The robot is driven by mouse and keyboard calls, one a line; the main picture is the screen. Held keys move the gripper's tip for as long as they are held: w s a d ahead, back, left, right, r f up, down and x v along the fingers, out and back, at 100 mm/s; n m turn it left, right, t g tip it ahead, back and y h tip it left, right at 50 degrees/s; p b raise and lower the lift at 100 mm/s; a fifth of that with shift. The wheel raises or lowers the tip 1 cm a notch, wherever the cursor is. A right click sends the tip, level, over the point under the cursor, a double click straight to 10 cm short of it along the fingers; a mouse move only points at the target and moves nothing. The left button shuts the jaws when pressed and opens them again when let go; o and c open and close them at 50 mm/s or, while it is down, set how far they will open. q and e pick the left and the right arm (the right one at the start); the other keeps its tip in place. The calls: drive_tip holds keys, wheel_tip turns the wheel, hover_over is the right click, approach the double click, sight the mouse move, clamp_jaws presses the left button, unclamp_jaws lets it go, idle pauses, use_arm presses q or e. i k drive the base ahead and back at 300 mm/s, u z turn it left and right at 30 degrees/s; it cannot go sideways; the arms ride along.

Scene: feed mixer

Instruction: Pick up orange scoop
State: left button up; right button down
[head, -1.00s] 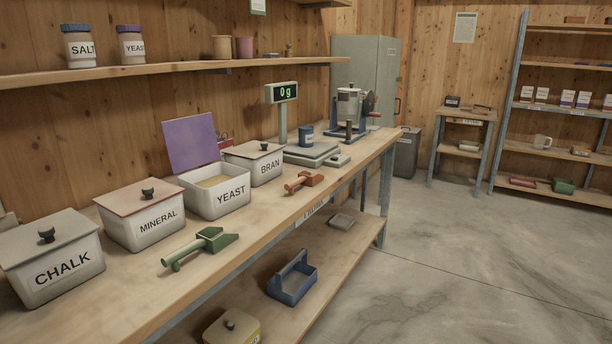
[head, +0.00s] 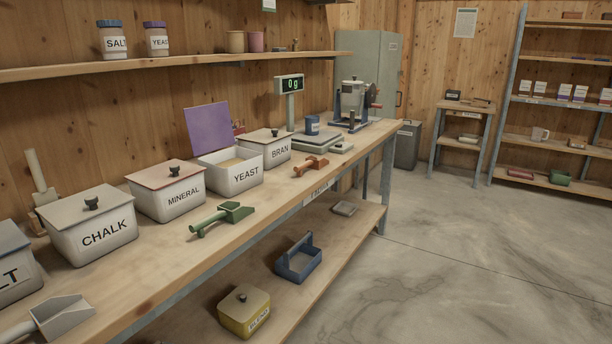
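The orange scoop (head: 311,166) lies on the workbench (head: 283,190), in front of the bran bin (head: 266,148) and left of the scale. It looks small from here, and nothing touches it. A green scoop (head: 222,217) lies nearer on the same bench, in front of the yeast bin (head: 229,172). A grey-white scoop (head: 58,318) lies at the near left, cut by the picture edge. Neither of my grippers shows in the head view.
Mineral (head: 166,190) and chalk (head: 91,222) bins line the bench's wall side. A scale (head: 316,143) and a hand-cranked mill (head: 354,102) stand farther along. A blue tote (head: 298,260) and yellow bin (head: 244,311) sit on the lower shelf. The floor (head: 440,270) to the right is clear.

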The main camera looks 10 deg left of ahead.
sight(312, 162)
drive_tip(key=z, duration=0.9)
drive_tip(key=i, duration=2)
drive_tip(key=u, duration=0.65)
